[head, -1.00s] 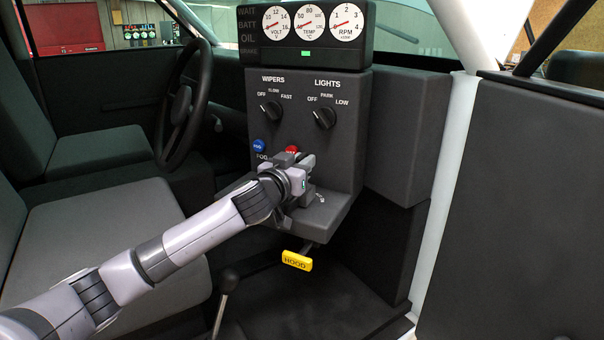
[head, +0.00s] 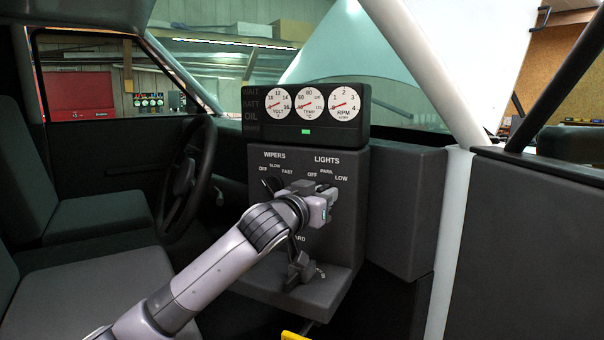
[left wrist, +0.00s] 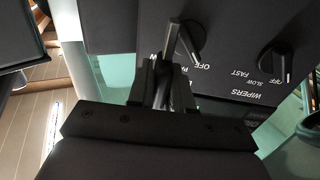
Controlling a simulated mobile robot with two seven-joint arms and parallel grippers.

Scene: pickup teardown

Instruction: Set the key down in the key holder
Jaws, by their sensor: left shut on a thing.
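My left gripper (head: 324,198) is in front of the dash panel at the height of the knobs, over the lights knob in the picture. In the left wrist view its fingers (left wrist: 164,80) are closed on a thin grey metallic piece, which I take for the key (left wrist: 173,38); it points away from the fingers toward the panel. The key is not clearly seen in the head view. A small dark grey block, apparently the key holder (head: 300,268), stands on the ledge below the gripper, with a partly hidden label beside it. My right gripper is out of view.
The dash panel (head: 355,225) carries the lights knob (left wrist: 192,46) and the wipers knob (left wrist: 276,62). The ledge (head: 335,285) juts out below. A steering wheel (head: 185,180) is at left, and a yellow handle (head: 293,336) hangs under the ledge.

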